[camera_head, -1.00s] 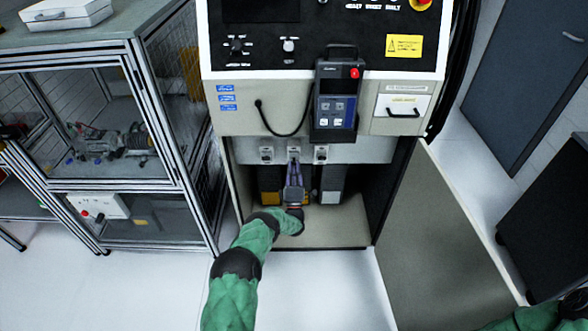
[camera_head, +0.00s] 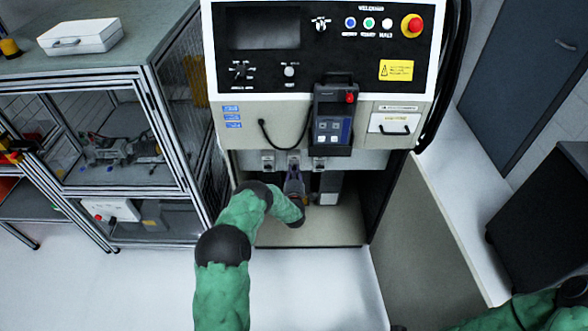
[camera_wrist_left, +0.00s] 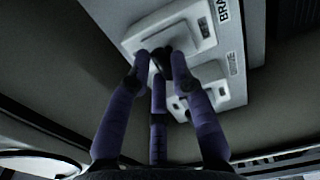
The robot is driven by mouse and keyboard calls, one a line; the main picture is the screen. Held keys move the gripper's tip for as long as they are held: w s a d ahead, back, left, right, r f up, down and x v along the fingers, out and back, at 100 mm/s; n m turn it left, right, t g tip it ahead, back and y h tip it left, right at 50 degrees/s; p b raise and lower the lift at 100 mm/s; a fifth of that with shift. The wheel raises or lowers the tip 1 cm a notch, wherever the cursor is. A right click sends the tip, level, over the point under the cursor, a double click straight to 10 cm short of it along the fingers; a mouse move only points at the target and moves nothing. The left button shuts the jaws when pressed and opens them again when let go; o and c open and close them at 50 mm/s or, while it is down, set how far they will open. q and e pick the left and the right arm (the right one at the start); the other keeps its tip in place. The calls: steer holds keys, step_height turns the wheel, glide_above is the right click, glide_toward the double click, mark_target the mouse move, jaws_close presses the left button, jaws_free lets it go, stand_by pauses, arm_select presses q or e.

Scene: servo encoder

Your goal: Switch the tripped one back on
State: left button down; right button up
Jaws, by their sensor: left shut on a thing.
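Three small switches sit in a row on the pale strip inside the open lower bay: a left switch (camera_head: 268,161), a middle switch (camera_head: 293,159) and a right switch (camera_head: 319,163). My left gripper (camera_head: 294,176) is at the middle one, with its purple fingers pointing up at it. In the left wrist view, the fingers (camera_wrist_left: 163,60) close together around a small dark lever on a pale switch plate (camera_wrist_left: 198,25). The fingertips hide most of the lever, so its position is unclear. My right gripper is out of view; only part of that arm shows at the lower right.
A handheld pendant (camera_head: 332,120) hangs on the cabinet front above the bay. The open cabinet door (camera_head: 425,250) stands to the right. A framed glass enclosure (camera_head: 120,150) with a white case (camera_head: 80,36) on top stands to the left. The floor in front is clear.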

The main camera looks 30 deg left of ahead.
arm_select(q)
steer(key=shift+w+a+r+g+h+p, duration=0.1)
steer(key=shift+w+r+g+h+p, duration=0.1)
steer(key=shift+r+g+h+p, duration=0.5)
steer(key=shift+f+g, duration=0.1)
steer(key=shift+g, duration=0.2)
steer(key=c, duration=1.1)
jaws_free()
steer(key=v, duration=1.2)
